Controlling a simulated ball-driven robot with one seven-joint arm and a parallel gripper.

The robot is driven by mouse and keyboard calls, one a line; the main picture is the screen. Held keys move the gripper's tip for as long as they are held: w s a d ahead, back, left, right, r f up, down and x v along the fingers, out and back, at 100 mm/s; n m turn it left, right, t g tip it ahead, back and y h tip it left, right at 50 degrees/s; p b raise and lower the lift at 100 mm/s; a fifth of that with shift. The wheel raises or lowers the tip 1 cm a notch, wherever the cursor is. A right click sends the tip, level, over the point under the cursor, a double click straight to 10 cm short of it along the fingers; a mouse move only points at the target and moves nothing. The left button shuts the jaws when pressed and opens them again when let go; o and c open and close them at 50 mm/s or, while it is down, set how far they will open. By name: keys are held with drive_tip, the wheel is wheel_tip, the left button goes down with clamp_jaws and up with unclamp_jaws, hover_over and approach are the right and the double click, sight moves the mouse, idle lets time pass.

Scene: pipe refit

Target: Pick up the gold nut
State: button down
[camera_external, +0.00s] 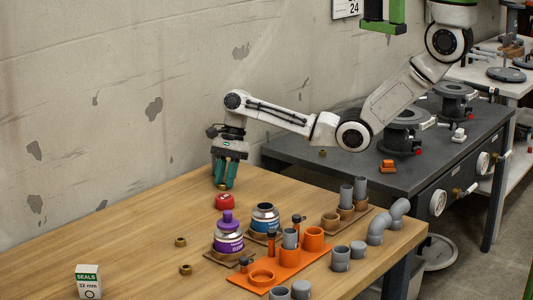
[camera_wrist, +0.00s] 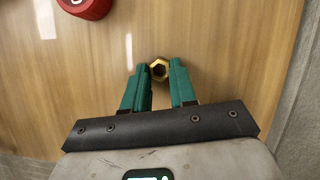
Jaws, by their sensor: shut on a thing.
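A gold hexagonal nut (camera_wrist: 158,70) sits between the two teal fingertips of my gripper (camera_wrist: 159,75) in the wrist view, its hole facing the camera. My gripper is shut on it. In the external view my gripper (camera_external: 224,186) points down at the far side of the wooden table, just behind a red round item (camera_external: 224,202). The nut shows there only as a small bit at the fingertips (camera_external: 221,187). I cannot tell whether it touches the table or is slightly above it. Two more brass-coloured nuts lie at the table's front left, one (camera_external: 180,241) behind the other (camera_external: 185,269).
The red item shows at the top left of the wrist view (camera_wrist: 86,6). A purple-capped can (camera_external: 228,234), a dark-topped can (camera_external: 265,218), an orange tray (camera_external: 240,281) and grey pipe pieces (camera_external: 340,259) crowd the right. A seals box (camera_external: 88,281) stands front left. The left of the table (camera_external: 120,235) is clear.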

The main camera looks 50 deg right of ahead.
sight(221, 185)
drive_tip(key=shift+r, duration=0.4)
wheel_tip(221, 185, up, 2)
drive_tip(key=shift+r, duration=0.1)
drive_tip(key=s+d+r+p, duration=0.3)
drive_tip(key=s+r+p, duration=0.6)
drive_tip(key=s, duration=0.4)
drive_tip(key=shift+s+d+r, duration=0.2)
drive_tip(key=shift+s+r, duration=0.1)
drive_tip(key=shift+r, duration=0.2)
